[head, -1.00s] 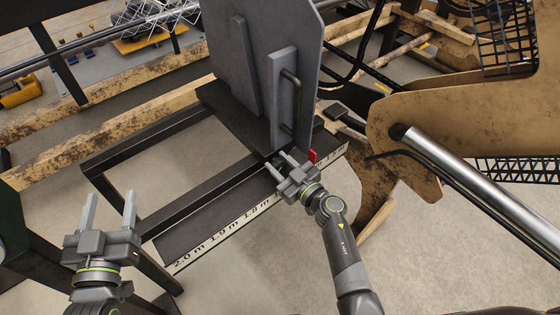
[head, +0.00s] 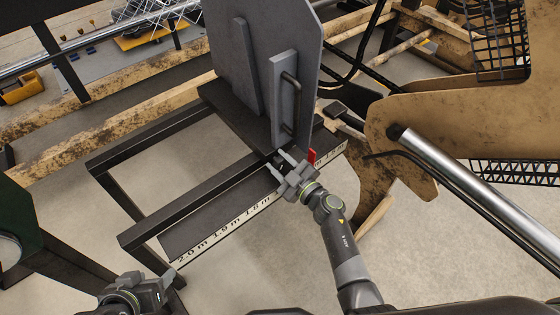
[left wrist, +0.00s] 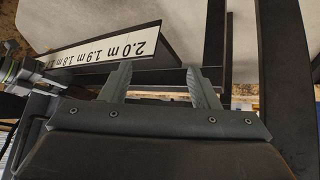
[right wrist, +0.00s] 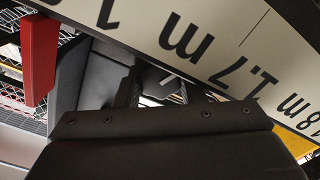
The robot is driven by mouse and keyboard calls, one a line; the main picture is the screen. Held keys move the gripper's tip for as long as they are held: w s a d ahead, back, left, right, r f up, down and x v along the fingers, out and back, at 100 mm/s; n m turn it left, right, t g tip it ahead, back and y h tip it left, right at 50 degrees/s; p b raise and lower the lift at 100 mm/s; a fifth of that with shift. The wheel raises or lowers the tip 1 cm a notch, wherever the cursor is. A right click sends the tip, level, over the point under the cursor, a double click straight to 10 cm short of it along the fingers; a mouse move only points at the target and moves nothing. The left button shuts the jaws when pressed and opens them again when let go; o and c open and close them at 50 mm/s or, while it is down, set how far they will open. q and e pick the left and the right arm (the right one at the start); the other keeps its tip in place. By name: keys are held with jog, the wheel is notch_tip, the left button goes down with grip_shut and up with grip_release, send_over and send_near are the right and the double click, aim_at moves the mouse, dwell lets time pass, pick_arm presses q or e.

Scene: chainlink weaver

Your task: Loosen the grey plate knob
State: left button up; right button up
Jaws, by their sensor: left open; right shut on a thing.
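The grey plate (head: 232,55) stands upright on a dark carriage in the head view, with a bar handle (head: 288,105) on its front block. My right gripper (head: 285,163) is at the foot of the plate, beside the scale strip, and is shut on the grey plate knob, which its fingers mostly hide. In the right wrist view the fingers (right wrist: 158,92) sit close together below the scale, and the knob cannot be made out clearly. My left gripper (left wrist: 162,85) is open and empty; in the head view it is low at the left, partly cut off.
A scale strip (head: 225,228) marked 2.0 m, 1.9 m and 1.8 m runs along the dark rail. A red pointer (head: 312,157) is just right of my right gripper. Dark frame bars (head: 150,228) lie left of it. A tan machine arm (head: 445,115) stands at the right.

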pick_arm(q)
jog(key=shift+s+d+f+g, duration=0.2)
jog(key=shift+s+f+g, duration=0.2)
jog(key=shift+s, duration=0.25)
pick_arm(e)
jog(key=o, duration=1)
jog(key=shift+f, duration=0.15)
pick_arm(q)
jog(key=shift+f, duration=0.1)
